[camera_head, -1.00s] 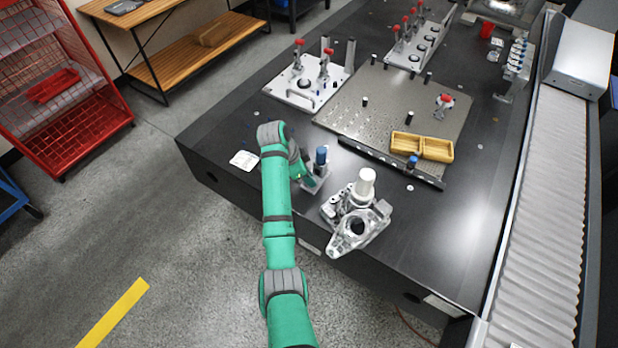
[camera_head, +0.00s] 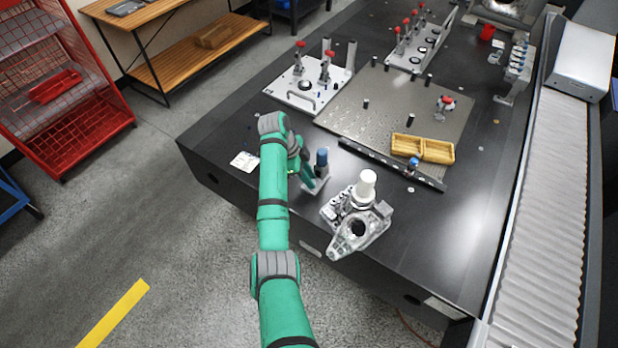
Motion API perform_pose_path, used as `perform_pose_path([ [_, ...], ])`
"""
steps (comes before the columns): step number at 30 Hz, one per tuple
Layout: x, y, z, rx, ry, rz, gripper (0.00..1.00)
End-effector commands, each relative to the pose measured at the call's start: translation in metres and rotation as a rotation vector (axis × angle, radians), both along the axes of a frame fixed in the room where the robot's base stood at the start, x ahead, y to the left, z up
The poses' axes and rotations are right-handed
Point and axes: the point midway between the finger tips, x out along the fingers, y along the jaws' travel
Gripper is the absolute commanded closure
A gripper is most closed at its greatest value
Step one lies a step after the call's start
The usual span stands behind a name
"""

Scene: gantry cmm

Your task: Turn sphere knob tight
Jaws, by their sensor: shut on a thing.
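A small stand with a blue upright top (camera_head: 322,156) and a grey base stands near the front left edge of the black table. My green arm reaches over that edge. My gripper (camera_head: 312,182) is low against the left side of the stand, shut on a small part there, which I take to be the sphere knob. The fingertips and the knob are too small and too covered to make out. The stand is upright.
A metal casting with a white cylinder (camera_head: 366,184) stands close on the right. A dark rail (camera_head: 385,163) and a perforated plate (camera_head: 350,118) with a yellow tray (camera_head: 438,151) lie behind. A white card (camera_head: 244,161) lies left. The table's front right is clear.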

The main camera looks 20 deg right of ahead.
Motion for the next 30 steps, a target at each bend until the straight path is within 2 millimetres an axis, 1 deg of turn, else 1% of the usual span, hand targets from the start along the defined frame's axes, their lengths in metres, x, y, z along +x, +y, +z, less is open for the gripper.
perform_pose_path([
  [5, -0.001, -0.001, 0.000, 0.000, 0.001, 0.000, 1.00],
  [6, -0.001, -0.001, 0.000, 0.000, 0.001, 0.000, 0.76],
  [7, -0.001, -0.001, 0.000, 0.000, 0.001, 0.000, 0.72],
  [16, 0.000, 0.000, 0.001, 0.000, 0.000, 0.001, 0.72],
  [19, 0.001, 0.002, 0.006, 0.000, 0.000, 0.001, 0.72],
  [23, 0.004, 0.008, 0.023, -0.001, -0.003, 0.001, 0.72],
  [30, 0.012, 0.026, 0.067, 0.000, -0.003, 0.001, 0.72],
])
